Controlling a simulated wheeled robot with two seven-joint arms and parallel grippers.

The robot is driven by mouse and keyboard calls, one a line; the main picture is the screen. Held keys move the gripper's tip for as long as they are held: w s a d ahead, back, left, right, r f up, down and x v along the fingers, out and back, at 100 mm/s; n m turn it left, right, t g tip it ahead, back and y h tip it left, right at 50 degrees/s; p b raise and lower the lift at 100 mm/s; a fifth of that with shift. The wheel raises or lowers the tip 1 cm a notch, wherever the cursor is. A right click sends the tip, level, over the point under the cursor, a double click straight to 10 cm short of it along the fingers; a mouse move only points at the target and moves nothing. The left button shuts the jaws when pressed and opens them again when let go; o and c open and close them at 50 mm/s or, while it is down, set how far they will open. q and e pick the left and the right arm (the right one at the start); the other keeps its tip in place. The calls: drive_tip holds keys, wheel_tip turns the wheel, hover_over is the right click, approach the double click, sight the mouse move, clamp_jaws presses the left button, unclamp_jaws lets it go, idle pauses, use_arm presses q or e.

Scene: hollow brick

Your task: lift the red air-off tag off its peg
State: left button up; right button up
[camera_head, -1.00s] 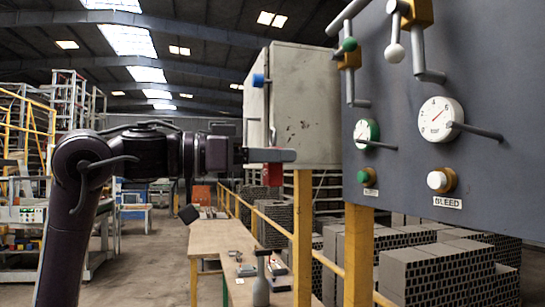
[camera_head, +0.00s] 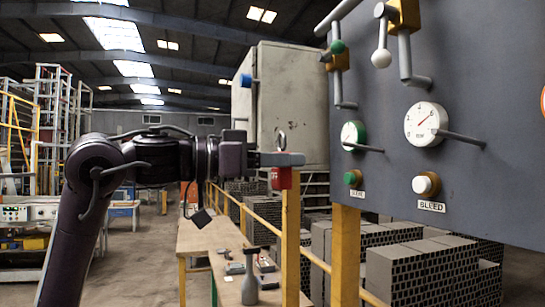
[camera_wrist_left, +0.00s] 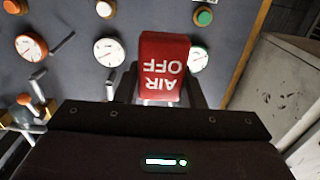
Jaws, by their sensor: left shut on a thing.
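The red air-off tag (camera_head: 281,179) hangs from my left gripper (camera_head: 284,159), with a metal ring (camera_head: 281,139) showing just above the jaws. In the left wrist view the tag (camera_wrist_left: 164,66) shows its white "AIR OFF" lettering upside down, between the fingers. The left gripper is shut on the tag. In the head view the tag shows left of the grey panel (camera_head: 470,190), with a gap between it and the nearest grey rod (camera_head: 363,148). Another rod (camera_head: 460,138) sticks out by the large gauge. I cannot tell which rod is the tag's peg. My right gripper is not in view.
The panel carries a white gauge (camera_head: 424,122), a green-rimmed gauge (camera_head: 351,134), a white bleed button (camera_head: 424,185) and levers (camera_head: 381,52). A grey cabinet (camera_head: 295,90) stands behind the gripper. A workbench (camera_head: 205,240) and brick stacks (camera_head: 420,275) are below.

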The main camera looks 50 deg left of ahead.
use_arm(q)
drive_tip(key=p+x, duration=0.3)
drive_tip(key=x, duration=0.3)
drive_tip(key=shift+w, duration=0.15)
idle(0.7)
